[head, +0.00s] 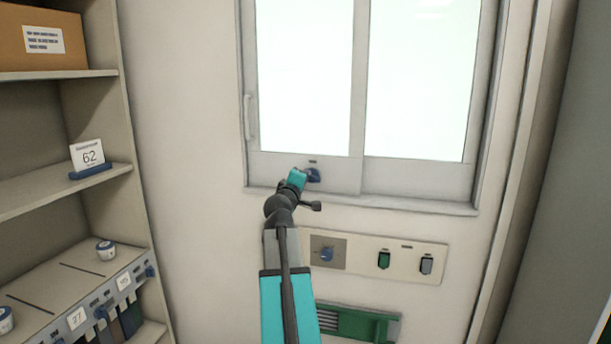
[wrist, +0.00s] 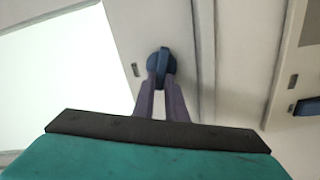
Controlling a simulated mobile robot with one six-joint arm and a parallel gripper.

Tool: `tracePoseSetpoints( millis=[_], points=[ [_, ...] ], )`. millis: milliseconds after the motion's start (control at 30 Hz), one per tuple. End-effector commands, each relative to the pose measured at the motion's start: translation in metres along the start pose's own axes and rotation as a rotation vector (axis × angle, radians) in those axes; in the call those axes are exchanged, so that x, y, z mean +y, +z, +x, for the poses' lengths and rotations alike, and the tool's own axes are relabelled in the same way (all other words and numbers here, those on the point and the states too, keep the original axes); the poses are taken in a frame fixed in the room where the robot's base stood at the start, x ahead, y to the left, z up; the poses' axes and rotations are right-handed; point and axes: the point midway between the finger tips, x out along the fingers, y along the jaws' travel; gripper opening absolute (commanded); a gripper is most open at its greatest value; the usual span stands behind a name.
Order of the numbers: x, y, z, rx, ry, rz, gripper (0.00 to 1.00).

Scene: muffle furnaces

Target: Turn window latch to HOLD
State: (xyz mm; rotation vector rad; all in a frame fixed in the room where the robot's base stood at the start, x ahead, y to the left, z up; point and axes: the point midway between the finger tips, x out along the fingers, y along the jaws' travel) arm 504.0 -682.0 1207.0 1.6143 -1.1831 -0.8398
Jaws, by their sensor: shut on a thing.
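The window latch (head: 314,175) is a small dark blue knob on the bottom rail of the sliding window (head: 305,80). A small dark label mark shows just above it in the head view. In the wrist view the latch (wrist: 161,66) is a round blue base with a raised grip bar. My gripper (wrist: 164,84) has its two purple-grey fingers shut on the latch's bar from below in that view. In the head view my gripper (head: 305,177) meets the latch from the left, and its fingers are partly hidden. Any wording by the latch is too small to read.
Below the window is a wall panel (head: 345,258) with a blue knob (head: 327,254), a green switch (head: 384,260) and a grey switch (head: 426,265). A green slotted unit (head: 355,323) is lower down. Shelves (head: 40,190) stand at left. A window handle (head: 250,118) is at the frame's left.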

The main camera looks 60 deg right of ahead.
Motion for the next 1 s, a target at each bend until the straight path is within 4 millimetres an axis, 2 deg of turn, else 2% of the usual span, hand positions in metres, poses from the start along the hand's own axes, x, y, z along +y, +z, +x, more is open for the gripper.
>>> tracePoseSetpoints(
  millis=[200, 433, 1000],
  points=[
    [-0.0059, -0.0008, -0.0021, 0.001, -0.007, -0.174, 0.00],
    [-0.0092, -0.0001, -0.0021, 0.001, -0.008, -0.297, 0.00],
    [-0.0115, 0.0000, -0.0022, 0.001, -0.008, -0.350, 0.00]
  ],
)
